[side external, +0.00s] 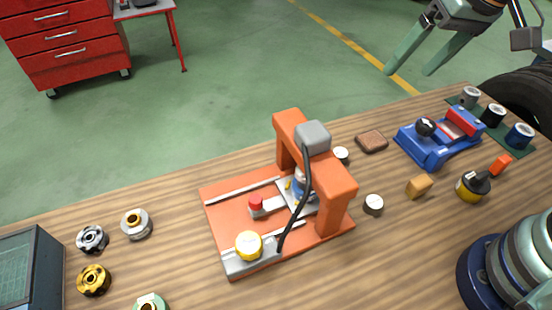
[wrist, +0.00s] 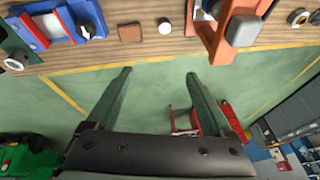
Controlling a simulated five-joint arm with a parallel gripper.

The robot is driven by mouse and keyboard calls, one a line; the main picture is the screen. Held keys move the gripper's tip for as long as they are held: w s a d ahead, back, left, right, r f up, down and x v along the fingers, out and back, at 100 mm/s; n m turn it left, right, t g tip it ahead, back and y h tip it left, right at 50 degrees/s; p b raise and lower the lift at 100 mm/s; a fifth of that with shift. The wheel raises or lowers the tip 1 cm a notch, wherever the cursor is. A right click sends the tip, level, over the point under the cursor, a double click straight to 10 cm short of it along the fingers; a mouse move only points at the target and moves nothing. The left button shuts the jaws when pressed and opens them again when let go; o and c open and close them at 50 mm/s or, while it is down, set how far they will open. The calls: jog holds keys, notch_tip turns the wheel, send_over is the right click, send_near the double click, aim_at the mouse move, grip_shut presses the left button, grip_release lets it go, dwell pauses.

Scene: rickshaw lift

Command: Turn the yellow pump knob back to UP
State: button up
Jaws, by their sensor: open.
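The yellow knob (side external: 249,245) is a round cap at the front left of the orange press (side external: 338,187), on a grey strip of its base. The marking for UP is too small to read. The press has a grey block (side external: 313,137) on top, a dark hose running down to the base, and a red button (side external: 255,202). My gripper (side external: 408,72) is open and empty, high beyond the back edge of the bench, far from the knob. In the wrist view my gripper (wrist: 158,73) faces the floor; the press (wrist: 222,32) shows at the top, and the knob is not in view.
A blue fixture (side external: 430,150) with a black ball, a wooden block (side external: 419,186) and a yellow oil can (side external: 473,186) stand right of the press. Several round parts and a dark case (side external: 32,262) are at left. Bare bench (side external: 175,270) lies left of the press.

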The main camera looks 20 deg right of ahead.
jog(key=a+m+g, duration=0.1)
jog(key=a, duration=0.4)
jog(key=a+f+m, duration=0.1)
jog(key=a, duration=0.5)
jog(key=a+m+g, duration=0.1)
jog(key=a, duration=0.4)
jog(key=shift+w+a+f+g, duration=0.2)
jog(key=shift+a+f+g, duration=0.1)
jog(key=shift+a+f, duration=0.05)
jog(key=s+a+f+m+g, duration=0.1)
jog(key=s+a+f+m, duration=0.15)
jog(key=a, duration=0.55)
jog(key=m+h, duration=0.1)
jog(key=m, duration=0.1)
send_over(249, 242)
notch_tip(249, 242, down, 3)
jog(key=shift+n+g, duration=0.25)
jog(key=shift+g, duration=0.05)
notch_tip(249, 242, down, 12)
jog(key=shift+f, duration=0.1)
grip_shut()
